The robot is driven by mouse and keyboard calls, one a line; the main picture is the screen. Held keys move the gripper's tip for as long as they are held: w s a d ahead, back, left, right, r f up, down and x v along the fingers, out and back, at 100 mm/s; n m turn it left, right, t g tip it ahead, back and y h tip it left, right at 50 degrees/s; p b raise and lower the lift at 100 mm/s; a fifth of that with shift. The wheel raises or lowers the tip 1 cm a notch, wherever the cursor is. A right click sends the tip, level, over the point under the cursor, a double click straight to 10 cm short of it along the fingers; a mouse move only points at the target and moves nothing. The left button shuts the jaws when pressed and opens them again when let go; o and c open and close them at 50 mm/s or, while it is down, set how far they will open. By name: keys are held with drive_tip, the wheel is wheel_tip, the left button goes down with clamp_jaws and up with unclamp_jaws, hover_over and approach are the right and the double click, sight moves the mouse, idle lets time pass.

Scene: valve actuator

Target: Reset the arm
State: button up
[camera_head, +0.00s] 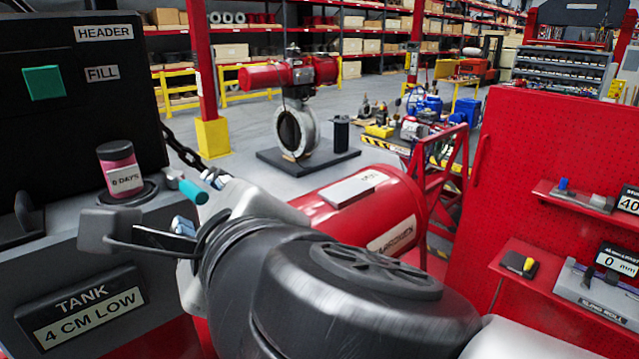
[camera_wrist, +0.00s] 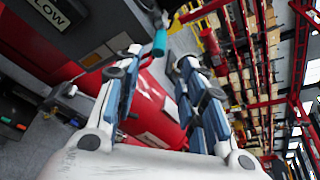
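My gripper (camera_head: 160,222) is at the left in the head view, in front of a dark and grey panel. My arm's dark wrist housing hides part of it. In the wrist view my gripper (camera_wrist: 157,62) has its two blue-padded fingers spread apart with nothing held between them. A small teal cylinder (camera_head: 193,191) shows beside the fingers. It also shows in the wrist view (camera_wrist: 160,42), near and just past the fingertips; I cannot tell whether it touches them. A red cylinder (camera_head: 372,203) with labels lies beyond my arm.
The panel carries a TANK "4 CM LOW" sign (camera_head: 85,307), a teal square (camera_head: 43,82) and a pink-red jar (camera_head: 120,168) labelled "8 DAYS". A red pegboard (camera_head: 535,150) with shelves stands at the right. Behind, a valve (camera_head: 294,128) stands on a dark base on open floor.

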drive_tip(key=d+f+n+g+b, duration=0.1)
drive_tip(key=d+f+n+b, duration=0.3)
drive_tip(key=f+n, duration=0.4)
drive_tip(key=d+f+n+g+b, duration=0.1)
drive_tip(key=d+f+n+b, duration=0.4)
drive_tip(key=f+n, duration=0.3)
drive_tip(key=s+d+f+n+g+h+b, duration=0.1)
drive_tip(key=s+d+f+h, duration=0.3)
drive_tip(key=d+f, duration=0.5)
drive_tip(key=s+d+f+n+g+h+b, duration=0.2)
drive_tip(key=s+d+f+g+h+b, duration=0.1)
drive_tip(key=d+f, duration=0.7)
wheel_tip(320, 180, down, 3)
drive_tip(key=shift+s+d+r+g+h, duration=0.15)
drive_tip(key=shift+s+d+g+h, duration=0.15)
drive_tip(key=shift+s+g+h, duration=0.5)
drive_tip(key=shift+c, duration=0.6)
drive_tip(key=shift+a, duration=0.1)
